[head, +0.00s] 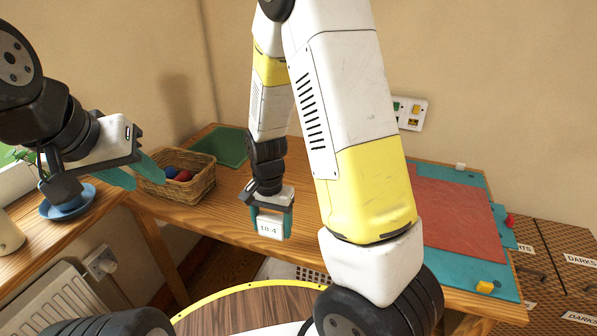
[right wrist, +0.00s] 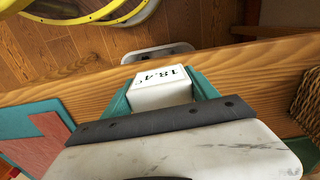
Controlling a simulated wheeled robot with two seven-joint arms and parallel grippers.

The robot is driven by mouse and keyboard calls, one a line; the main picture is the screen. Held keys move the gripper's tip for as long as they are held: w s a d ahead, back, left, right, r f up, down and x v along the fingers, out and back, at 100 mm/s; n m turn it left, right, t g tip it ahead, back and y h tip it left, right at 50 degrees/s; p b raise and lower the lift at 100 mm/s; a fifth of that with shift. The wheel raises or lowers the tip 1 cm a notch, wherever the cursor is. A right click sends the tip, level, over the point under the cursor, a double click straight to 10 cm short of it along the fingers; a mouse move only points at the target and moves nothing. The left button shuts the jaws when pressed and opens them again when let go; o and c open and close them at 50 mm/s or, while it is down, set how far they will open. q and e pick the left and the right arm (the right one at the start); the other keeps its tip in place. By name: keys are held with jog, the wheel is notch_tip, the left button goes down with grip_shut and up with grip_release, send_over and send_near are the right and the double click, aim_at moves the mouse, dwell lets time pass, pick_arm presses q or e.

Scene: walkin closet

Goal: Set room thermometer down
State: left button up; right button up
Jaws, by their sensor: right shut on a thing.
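The room thermometer (head: 270,228) is a small white block with a dark "18.4" readout. My right gripper (head: 271,217) is shut on it, one teal finger on each side. In the head view it shows in front of the wooden table (head: 225,208), near the front edge. In the right wrist view the thermometer (right wrist: 160,88) sits between the fingers of my right gripper (right wrist: 162,94), over the table's edge strip. I cannot tell whether it touches the wood. My left gripper (head: 133,172) is open and empty at the left, near the basket.
A wicker basket (head: 200,183) with red and blue balls and a green mat (head: 231,147) are at the table's back left. A teal mat (head: 447,180) with a red sheet (head: 452,215) covers the right side. A blue saucer (head: 84,204) is on the left shelf.

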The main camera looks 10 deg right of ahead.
jog(key=shift+w+m, duration=0.1)
jog(key=shift+m, duration=0.2)
send_over(294, 212)
jog(key=shift+f, duration=2.5)
jog(key=shift+f, duration=0.15)
jog(key=o, duration=1.4)
